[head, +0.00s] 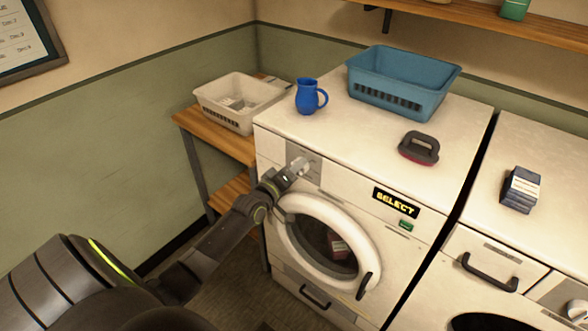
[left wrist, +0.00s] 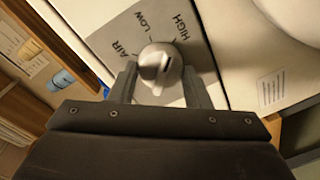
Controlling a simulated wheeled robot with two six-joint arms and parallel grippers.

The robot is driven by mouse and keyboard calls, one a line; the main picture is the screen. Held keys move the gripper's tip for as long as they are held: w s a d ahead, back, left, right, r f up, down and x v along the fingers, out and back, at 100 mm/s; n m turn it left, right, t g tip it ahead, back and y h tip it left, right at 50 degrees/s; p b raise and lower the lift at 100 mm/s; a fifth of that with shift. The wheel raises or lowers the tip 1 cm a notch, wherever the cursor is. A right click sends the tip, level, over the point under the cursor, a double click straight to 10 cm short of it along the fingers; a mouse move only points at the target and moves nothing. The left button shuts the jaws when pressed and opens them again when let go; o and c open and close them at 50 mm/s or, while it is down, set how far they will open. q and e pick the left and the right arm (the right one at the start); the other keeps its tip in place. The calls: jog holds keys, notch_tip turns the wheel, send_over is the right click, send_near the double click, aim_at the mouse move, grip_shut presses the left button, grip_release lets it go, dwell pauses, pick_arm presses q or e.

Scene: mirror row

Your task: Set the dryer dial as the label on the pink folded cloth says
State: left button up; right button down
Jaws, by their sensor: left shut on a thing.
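The dryer dial is a silvery knob (left wrist: 158,66) on a grey panel marked AIR, LOW and HIGH. A dark mark on the knob sits at its upper right, on the side toward HIGH. My left gripper (left wrist: 160,88) is shut on the knob, one finger on each side. In the head view my left gripper (head: 297,168) reaches the panel at the upper left of the dryer front (head: 345,190). The dryer's display (head: 396,202) reads SELECT. I see no clearly pink folded cloth or readable cloth label. My right gripper is not in view.
A blue jug (head: 306,97), a blue basket (head: 402,82) and a dark red-edged brush or iron-like thing (head: 419,148) stand on the dryer. A dark folded stack (head: 520,190) lies on the right machine. A white basket (head: 239,103) stands on a wooden shelf.

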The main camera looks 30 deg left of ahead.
pick_arm(q)
jog(key=shift+f+m, duration=0.1)
jog(key=shift+m, duration=1.2)
jog(key=o, duration=1)
jog(key=s+p, duration=0.1)
jog(key=s, duration=0.4)
jog(key=s+p, duration=0.2)
jog(key=s, duration=0.4)
jog(key=s+p, duration=0.1)
jog(key=s, duration=0.5)
jog(key=shift+s+r, duration=0.25)
jog(key=shift+r, duration=0.15)
